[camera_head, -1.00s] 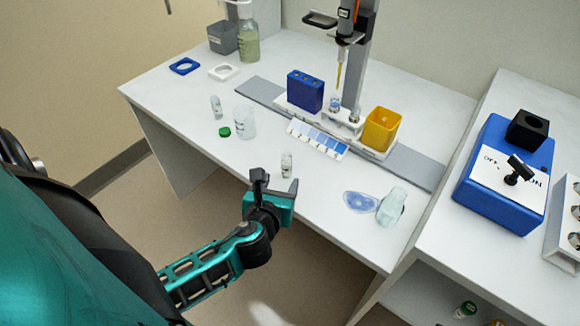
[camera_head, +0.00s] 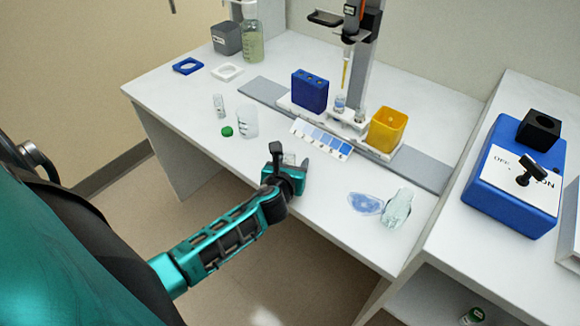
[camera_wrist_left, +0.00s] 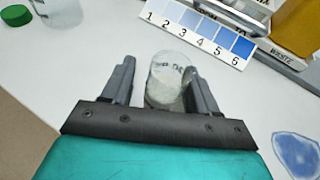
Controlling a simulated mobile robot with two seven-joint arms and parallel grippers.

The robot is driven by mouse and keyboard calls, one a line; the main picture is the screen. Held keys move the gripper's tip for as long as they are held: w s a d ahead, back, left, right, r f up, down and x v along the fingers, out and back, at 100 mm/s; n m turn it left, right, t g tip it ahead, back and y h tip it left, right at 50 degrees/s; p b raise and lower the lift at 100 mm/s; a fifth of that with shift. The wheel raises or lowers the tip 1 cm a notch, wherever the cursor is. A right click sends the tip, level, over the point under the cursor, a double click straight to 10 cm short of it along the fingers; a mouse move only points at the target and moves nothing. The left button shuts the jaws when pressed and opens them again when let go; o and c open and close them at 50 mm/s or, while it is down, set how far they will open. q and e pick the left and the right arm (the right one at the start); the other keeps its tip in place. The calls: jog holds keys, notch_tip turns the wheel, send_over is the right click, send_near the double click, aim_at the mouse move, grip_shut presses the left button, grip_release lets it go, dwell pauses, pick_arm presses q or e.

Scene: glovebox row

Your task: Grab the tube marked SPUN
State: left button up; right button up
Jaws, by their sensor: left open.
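My left gripper (camera_head: 290,157) is open over the front edge of the white bench. In the left wrist view its two fingers (camera_wrist_left: 160,72) stand on either side of a clear, capped-looking tube (camera_wrist_left: 168,82) with pale contents. The tube has dark lettering that I cannot read for certain. A gap shows at its left side; at its right the finger is very close, and I cannot tell if it touches. In the head view the gripper mostly hides this tube. Another small labelled tube (camera_head: 218,104) stands farther back left; its label is too small to read. My right gripper is not in view.
A green cap (camera_head: 227,131) and a clear beaker (camera_head: 247,122) stand left of the gripper. A numbered blue colour strip (camera_head: 321,139) lies behind it. A yellow waste bin (camera_head: 386,129) stands behind.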

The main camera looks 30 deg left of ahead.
pick_arm(q)
jog(key=c, duration=1)
